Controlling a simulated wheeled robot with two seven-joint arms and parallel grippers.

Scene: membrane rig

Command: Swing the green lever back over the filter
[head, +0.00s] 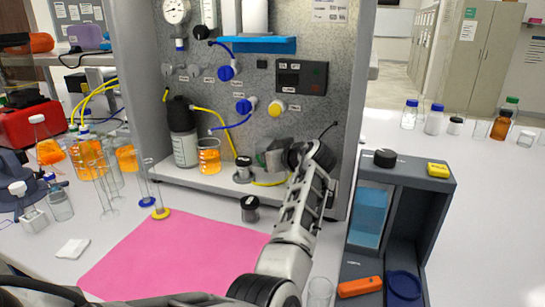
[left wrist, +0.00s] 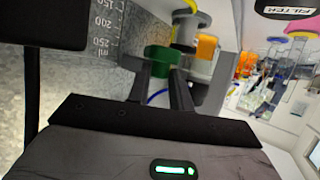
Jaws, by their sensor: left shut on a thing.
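My left arm reaches up from the bottom of the head view to the lower right of the rig panel. Its gripper is mostly hidden there behind the wrist. In the left wrist view, my left gripper (left wrist: 160,82) is shut on the green lever (left wrist: 161,54), with a finger on each side of it. In the head view the lever is hardly visible beside a grey block (head: 277,150). A black cap marked FILTER (left wrist: 290,8) shows at the top right of the left wrist view. My right gripper is in neither view.
The rig panel (head: 290,60) carries valves and tubes. Another black-capped jar (head: 250,208) stands by the pink mat (head: 170,255). A grey frame (head: 435,190) stands right of my arm.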

